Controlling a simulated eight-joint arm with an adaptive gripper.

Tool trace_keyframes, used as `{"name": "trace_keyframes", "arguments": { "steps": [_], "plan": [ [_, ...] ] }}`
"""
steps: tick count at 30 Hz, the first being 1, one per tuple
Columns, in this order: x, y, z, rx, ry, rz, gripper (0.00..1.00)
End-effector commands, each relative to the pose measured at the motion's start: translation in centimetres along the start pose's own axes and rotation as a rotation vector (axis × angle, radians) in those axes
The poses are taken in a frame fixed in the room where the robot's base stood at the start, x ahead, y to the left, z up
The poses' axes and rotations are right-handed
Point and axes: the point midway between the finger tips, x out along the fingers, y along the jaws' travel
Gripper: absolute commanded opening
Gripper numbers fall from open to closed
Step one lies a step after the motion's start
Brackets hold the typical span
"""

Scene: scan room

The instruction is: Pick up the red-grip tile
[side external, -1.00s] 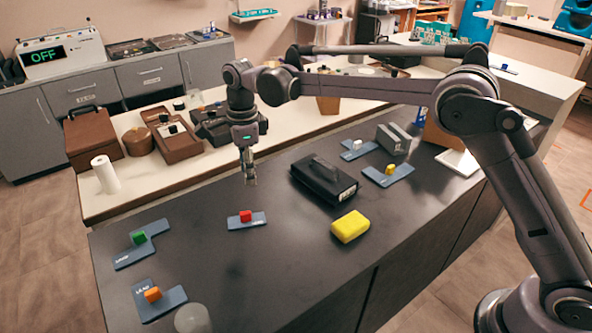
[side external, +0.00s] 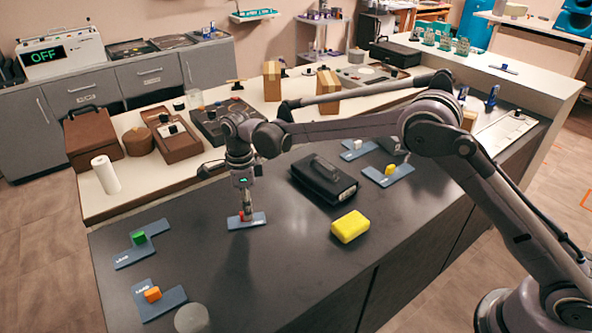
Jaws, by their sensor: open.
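The red-grip tile is a blue-grey flat piece (side external: 257,221) with a small red block on it, lying on the dark countertop (side external: 290,235). My gripper (side external: 246,215) points down right over the tile, with its fingertips at the red block. The fingers hide most of the red block, so only a bit of red shows. The jaws are open, and the tile rests flat on the countertop.
A yellow block (side external: 350,227) and a black case (side external: 324,179) lie to the right. Tiles with a green grip (side external: 138,238) and an orange grip (side external: 152,294) lie to the left. Tiles with yellow (side external: 390,169) and white (side external: 358,144) grips lie behind the case.

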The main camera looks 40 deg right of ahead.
Motion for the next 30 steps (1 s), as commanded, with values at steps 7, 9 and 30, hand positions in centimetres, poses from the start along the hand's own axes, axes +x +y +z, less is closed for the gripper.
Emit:
{"name": "trace_keyframes", "arguments": {
  "steps": [7,9,30],
  "plan": [
    [1.65,-0.03,-0.06,0.001,0.000,0.000,0.41],
    [1.65,-0.03,-0.06,0.001,0.000,0.000,0.41],
    [1.34,-0.04,-0.06,0.001,0.000,0.000,0.00]
  ]
}}
